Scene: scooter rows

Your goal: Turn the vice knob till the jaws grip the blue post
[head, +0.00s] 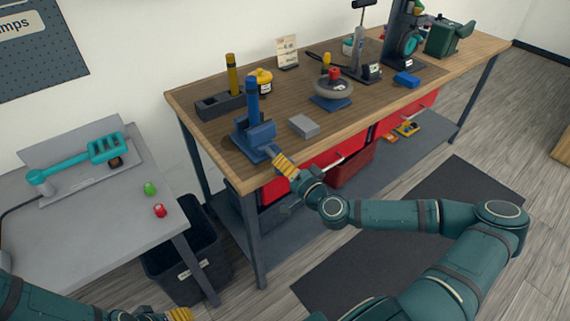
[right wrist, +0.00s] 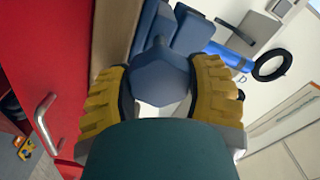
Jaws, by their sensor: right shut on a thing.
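The blue vice (head: 262,136) sits at the near left corner of the wooden bench. The blue post (head: 252,98) stands upright at the vice; whether the jaws touch it I cannot tell. In the right wrist view the post (right wrist: 230,57) shows behind the vice. My right gripper (head: 284,165) is at the vice's front, its yellow fingers shut on the faceted blue vice knob (right wrist: 161,77), one finger on each side. In the head view the fingers hide the knob. My left gripper (head: 172,315) barely shows at the bottom edge, away from the vice; its opening is unclear.
A grey block (head: 304,126) lies right of the vice. A dark holder (head: 218,106) with a yellow post (head: 232,75) stands behind it. A red drawer (right wrist: 50,80) with a handle is close beside my right gripper. A grey side table (head: 100,225) stands left.

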